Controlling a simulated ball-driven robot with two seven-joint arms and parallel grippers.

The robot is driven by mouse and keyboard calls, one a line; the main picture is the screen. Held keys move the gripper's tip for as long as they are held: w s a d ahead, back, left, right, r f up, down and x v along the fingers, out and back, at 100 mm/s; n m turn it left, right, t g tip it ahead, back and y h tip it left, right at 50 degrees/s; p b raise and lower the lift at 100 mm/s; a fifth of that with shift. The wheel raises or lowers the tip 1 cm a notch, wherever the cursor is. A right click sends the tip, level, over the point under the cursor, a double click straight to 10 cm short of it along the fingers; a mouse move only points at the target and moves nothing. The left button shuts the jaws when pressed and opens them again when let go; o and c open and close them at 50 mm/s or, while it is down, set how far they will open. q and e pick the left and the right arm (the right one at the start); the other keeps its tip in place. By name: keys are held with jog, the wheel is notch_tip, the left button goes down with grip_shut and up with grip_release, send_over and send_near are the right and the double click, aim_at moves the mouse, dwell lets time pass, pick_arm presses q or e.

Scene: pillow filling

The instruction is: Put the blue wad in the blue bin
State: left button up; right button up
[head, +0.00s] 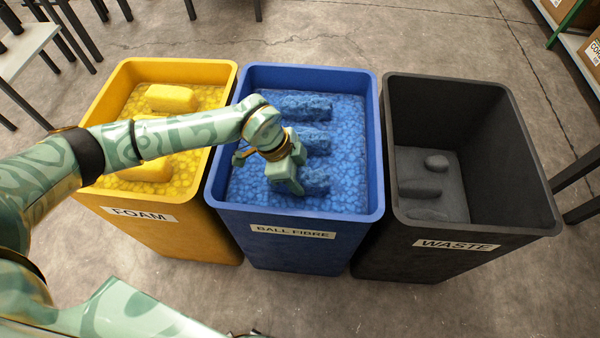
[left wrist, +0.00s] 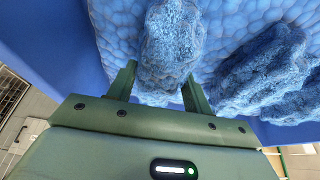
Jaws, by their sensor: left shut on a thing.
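The blue bin (head: 376,150), labelled BALL FIBRE, stands in the middle of three bins. Its blue filling bears several fuzzy blue wads. My left gripper (head: 292,184) reaches down inside this bin at its near part. It is shut on a blue wad (left wrist: 170,40), which sits between the two fingers in the left wrist view. In the head view that wad (head: 316,181) shows to the right of the gripper, close to the filling. Whether it touches the filling is hard to tell. Two other blue wads (head: 313,139) (head: 306,106) lie farther back. My right gripper is not in view.
A yellow FOAM bin (head: 165,225) with yellow blocks stands close on the left. A dark WASTE bin (head: 500,212) with grey pieces stands close on the right. My left arm crosses over the yellow bin. A light table (head: 25,50) and shelving stand behind.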

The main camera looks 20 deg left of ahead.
pick_arm(q)
jog(key=shift+r, duration=0.2)
jog(key=shift+f, duration=0.1)
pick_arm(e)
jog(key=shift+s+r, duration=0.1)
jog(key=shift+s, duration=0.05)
pick_arm(q)
jog(key=o, duration=1.1)
jog(key=shift+f, duration=0.1)
jog(key=p+v, duration=0.7)
jog(key=v, duration=0.5)
jog(key=shift+s+r, duration=0.1)
jog(key=shift+r, duration=0.1)
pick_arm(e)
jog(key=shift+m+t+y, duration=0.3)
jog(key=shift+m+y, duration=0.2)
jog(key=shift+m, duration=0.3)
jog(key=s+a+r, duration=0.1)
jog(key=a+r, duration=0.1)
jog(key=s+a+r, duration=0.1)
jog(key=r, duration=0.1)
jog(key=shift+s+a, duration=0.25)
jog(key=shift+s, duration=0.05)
pick_arm(q)
jog(key=shift+f, duration=0.1)
